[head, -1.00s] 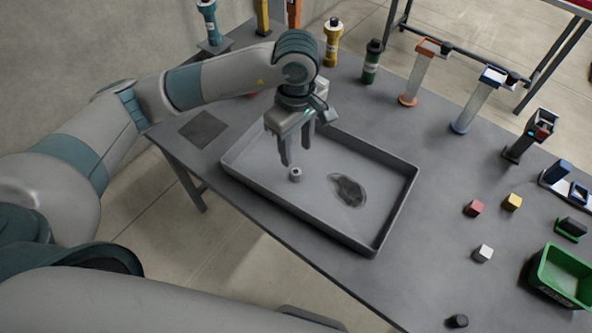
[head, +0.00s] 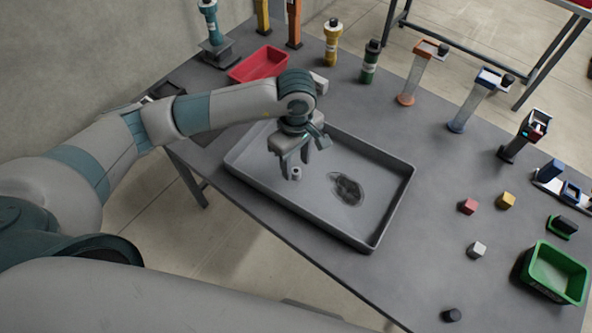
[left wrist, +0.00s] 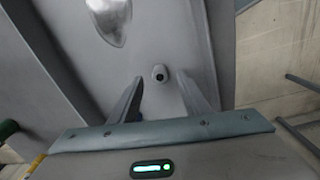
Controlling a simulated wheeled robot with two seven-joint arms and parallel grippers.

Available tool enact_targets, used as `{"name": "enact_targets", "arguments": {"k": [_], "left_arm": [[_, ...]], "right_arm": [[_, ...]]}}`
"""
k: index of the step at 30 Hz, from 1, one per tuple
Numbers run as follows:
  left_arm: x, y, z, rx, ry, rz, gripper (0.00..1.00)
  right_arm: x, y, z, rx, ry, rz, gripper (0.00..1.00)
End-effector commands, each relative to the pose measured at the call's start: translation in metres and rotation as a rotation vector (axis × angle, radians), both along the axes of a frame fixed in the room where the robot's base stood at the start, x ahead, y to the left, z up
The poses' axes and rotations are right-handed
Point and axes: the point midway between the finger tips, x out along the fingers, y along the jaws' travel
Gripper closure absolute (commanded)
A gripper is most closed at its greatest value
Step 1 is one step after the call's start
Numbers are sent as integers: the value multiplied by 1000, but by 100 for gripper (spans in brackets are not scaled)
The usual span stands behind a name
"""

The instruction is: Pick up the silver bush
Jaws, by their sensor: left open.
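The silver bush (head: 297,173) is a small upright cylinder standing on the floor of the grey tray (head: 393,205), left of its middle. In the left wrist view the bush (left wrist: 160,74) shows a dark hole in its top. My left gripper (head: 296,168) is open and points down over the tray. In the left wrist view its two fingertips (left wrist: 160,77) lie on either side of the bush, with gaps showing on both sides. I cannot tell exactly how far down the fingers reach beside it. My right gripper is not in view.
A dark, shiny oval patch (head: 347,189) lies on the tray floor right of the bush. A red bin (head: 259,64) stands behind my left arm. Small cubes, a green bin (head: 558,272) and several upright stations stand to the right and back. The tray walls surround the gripper.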

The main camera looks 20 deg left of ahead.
Motion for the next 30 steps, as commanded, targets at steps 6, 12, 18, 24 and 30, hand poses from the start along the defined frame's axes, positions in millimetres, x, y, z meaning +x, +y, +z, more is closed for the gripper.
{"name": "enact_targets", "arguments": {"k": [6, 12, 18, 24, 30], "left_arm": [[0, 0, -24, 0, 3, 2, 57], [1, 0, -35, 0, 0, 0, 57], [1, 0, -35, 0, 0, 0, 57], [1, 0, -35, 0, 0, 0, 57], [1, 0, -35, 0, 0, 0, 100]], "right_arm": [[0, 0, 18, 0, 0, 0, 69], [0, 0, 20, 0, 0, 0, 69], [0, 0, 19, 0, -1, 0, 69], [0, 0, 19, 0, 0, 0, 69], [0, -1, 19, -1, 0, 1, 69]]}}
